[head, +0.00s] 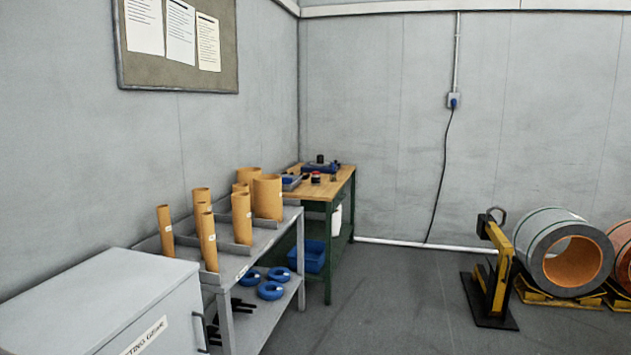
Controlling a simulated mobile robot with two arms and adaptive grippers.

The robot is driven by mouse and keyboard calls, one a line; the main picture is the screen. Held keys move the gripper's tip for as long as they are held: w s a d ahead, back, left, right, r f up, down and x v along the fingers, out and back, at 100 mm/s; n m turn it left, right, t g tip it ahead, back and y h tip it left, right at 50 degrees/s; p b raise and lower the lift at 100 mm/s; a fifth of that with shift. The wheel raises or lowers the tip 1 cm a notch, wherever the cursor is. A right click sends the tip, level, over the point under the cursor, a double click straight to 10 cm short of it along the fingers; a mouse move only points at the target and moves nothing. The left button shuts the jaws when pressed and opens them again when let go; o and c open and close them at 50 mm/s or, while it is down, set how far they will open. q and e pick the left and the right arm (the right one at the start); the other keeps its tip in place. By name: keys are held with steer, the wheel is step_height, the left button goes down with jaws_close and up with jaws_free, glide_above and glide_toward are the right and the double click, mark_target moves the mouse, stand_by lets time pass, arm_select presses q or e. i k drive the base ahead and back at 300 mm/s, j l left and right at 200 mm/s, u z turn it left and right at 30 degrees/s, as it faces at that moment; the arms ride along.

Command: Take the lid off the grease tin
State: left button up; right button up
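A wooden-topped workbench (338,178) with green legs stands in the far corner. Several small items lie on it. One is a small red-and-dark round item (316,177) near its front. A dark cylindrical item (320,159) stands at the back, by a blue item (316,168). They are too small and far away to tell which, if any, is the grease tin, or to make out a lid. Neither of my grippers is in view.
A grey shelf rack (262,244) with several cardboard tubes (268,197) stands along the left wall. A grey cabinet (110,295) is at near left. A yellow-and-black stand (497,265) and large coils (547,245) are at right. The middle floor (400,300) is clear.

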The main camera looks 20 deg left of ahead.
mark_target(316, 179)
steer(key=i, duration=3.65)
steer(key=i+u, duration=0.25)
steer(key=i, duration=0.4)
steer(key=i+u, duration=0.3)
steer(key=i, duration=0.35)
steer(key=i+l+u, duration=0.25)
steer(key=i, duration=0.35)
